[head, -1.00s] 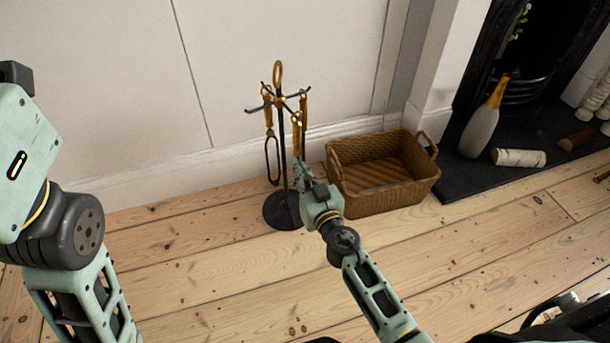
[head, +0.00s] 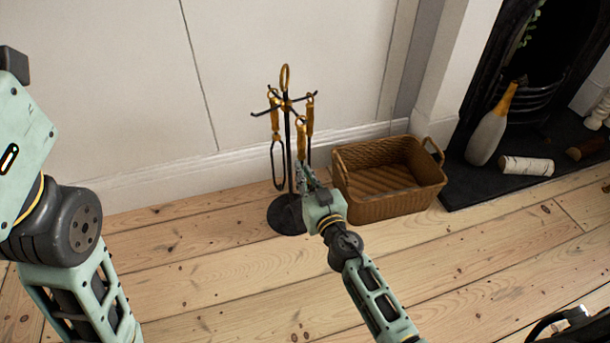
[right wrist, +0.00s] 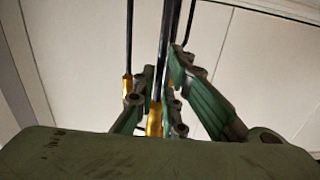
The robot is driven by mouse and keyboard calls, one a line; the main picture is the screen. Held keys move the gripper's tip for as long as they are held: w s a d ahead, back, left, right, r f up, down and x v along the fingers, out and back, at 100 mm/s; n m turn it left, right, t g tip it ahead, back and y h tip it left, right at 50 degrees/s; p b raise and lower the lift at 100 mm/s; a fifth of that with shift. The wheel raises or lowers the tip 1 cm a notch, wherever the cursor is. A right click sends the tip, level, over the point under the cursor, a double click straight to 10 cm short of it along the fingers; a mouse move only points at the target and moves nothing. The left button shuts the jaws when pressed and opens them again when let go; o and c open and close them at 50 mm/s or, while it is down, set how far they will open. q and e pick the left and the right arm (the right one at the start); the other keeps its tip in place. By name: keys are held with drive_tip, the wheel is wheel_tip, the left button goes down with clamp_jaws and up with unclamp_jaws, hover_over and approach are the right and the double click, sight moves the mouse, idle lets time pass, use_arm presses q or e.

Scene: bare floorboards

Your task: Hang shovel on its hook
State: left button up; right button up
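The dark tool stand (head: 285,220) stands upright near the wall, with a ring on top and short hook arms. My right gripper (head: 305,182) is at the stand's front, its fingers closed in around a thin tool with a gold handle (head: 301,126), which I take to be the shovel. This handle sits just below the hook arms; whether its top is on a hook I cannot tell. Its lower end is hidden. In the right wrist view a gold handle (right wrist: 154,120) and dark rods show between and beside the fingers.
Tongs (head: 278,160) hang on the stand's left, and another gold-handled tool (head: 310,116) on its right. A wicker basket (head: 395,205) stands close to the right. Floorboards in front are clear.

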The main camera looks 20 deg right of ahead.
drive_tip(key=o, duration=0.4)
drive_tip(key=shift+c, duration=0.2)
drive_tip(key=shift+f, duration=0.1)
drive_tip(key=shift+s, duration=0.15)
